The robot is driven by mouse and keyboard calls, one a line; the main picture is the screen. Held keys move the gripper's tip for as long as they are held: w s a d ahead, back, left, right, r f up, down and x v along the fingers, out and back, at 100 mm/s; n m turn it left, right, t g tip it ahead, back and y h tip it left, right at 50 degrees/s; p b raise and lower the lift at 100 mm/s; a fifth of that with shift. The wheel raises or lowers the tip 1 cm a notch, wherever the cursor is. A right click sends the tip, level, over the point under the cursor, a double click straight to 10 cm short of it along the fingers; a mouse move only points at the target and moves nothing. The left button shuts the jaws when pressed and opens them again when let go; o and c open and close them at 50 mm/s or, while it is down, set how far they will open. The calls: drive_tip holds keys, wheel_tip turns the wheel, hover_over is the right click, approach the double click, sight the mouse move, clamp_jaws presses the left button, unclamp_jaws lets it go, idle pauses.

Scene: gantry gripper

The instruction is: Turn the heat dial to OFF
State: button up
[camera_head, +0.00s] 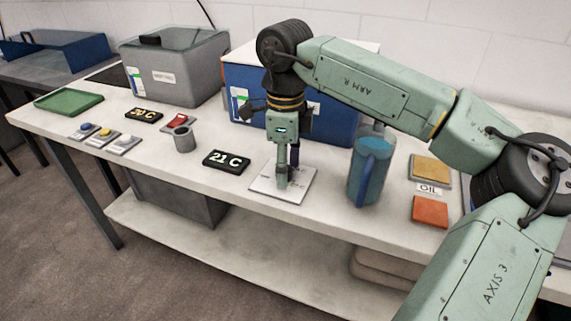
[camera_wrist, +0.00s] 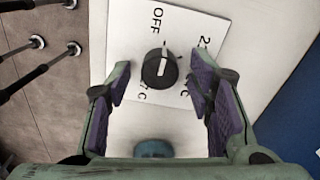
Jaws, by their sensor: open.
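The heat dial (camera_wrist: 160,68) is a small round black knob with a white mark, on a white panel (camera_wrist: 205,30) that also shows in the head view (camera_head: 301,190). In the wrist view, OFF is printed above the dial; other printed labels sit to its right and below, partly hidden. The white mark lies roughly up and down; I cannot tell which end is the pointer. My gripper (camera_wrist: 160,85) is open, its purple-padded fingers on either side of the dial with gaps. In the head view my gripper (camera_head: 282,180) points down over the panel and hides the dial.
A "21 C" display (camera_head: 227,161) and a grey cup (camera_head: 183,139) stand left of the panel. A blue pitcher (camera_head: 370,168) stands close on the right. A blue box (camera_head: 335,110) is behind. The bench's front edge (camera_head: 270,217) is near.

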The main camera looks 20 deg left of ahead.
drive_tip(key=shift+r, duration=0.1)
wheel_tip(320, 180, up, 12)
idle(0.5)
idle(0.4)
